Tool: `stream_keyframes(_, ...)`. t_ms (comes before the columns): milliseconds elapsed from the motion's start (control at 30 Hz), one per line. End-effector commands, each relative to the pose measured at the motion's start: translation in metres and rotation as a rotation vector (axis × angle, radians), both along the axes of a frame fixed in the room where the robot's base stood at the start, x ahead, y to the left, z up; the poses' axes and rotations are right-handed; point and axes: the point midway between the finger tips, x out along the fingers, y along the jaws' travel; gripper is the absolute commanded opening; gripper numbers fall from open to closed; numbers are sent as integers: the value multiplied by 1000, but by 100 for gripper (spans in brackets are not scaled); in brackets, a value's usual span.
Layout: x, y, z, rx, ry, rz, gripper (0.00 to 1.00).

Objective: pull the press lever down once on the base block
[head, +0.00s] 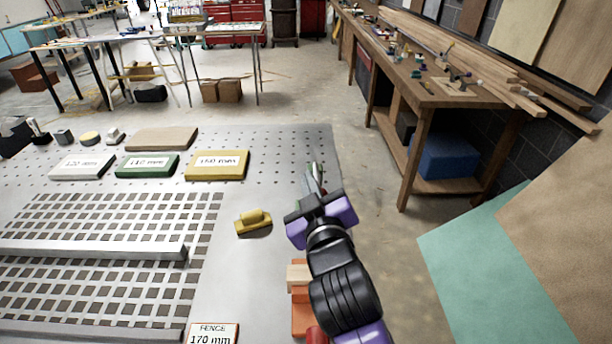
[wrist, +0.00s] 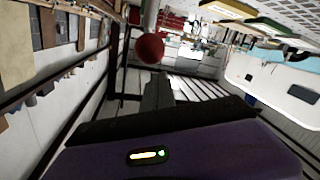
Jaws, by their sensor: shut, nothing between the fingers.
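My gripper (head: 315,180) is shut and empty, above the right edge of the grey perforated table. In the wrist view its dark fingers (wrist: 158,92) are together. A red ball knob (wrist: 149,48) on a grey rod, which looks like the press lever's end, shows just past the fingertips; I cannot tell whether they touch. In the head view, an orange block (head: 301,318), likely the base block, sits at the table's right edge, with a pale wooden piece (head: 297,278) on it. A red part (head: 316,336) shows at the bottom edge. My arm hides much of this.
A yellow piece (head: 253,222) lies left of my gripper. White, green and yellow labelled blocks (head: 217,165) stand farther back. A long metal bar (head: 90,252) and a fence label block (head: 212,333) are at left. A wooden workbench (head: 440,92) stands beyond open floor at right.

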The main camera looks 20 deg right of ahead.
Motion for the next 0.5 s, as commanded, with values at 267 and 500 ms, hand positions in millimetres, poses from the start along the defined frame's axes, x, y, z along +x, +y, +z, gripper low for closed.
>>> stream_keyframes(267, -8, -6, -14, 0, 0, 0, 0)
stream_keyframes(500, -8, -6, -14, 0, -1, 0, 0)
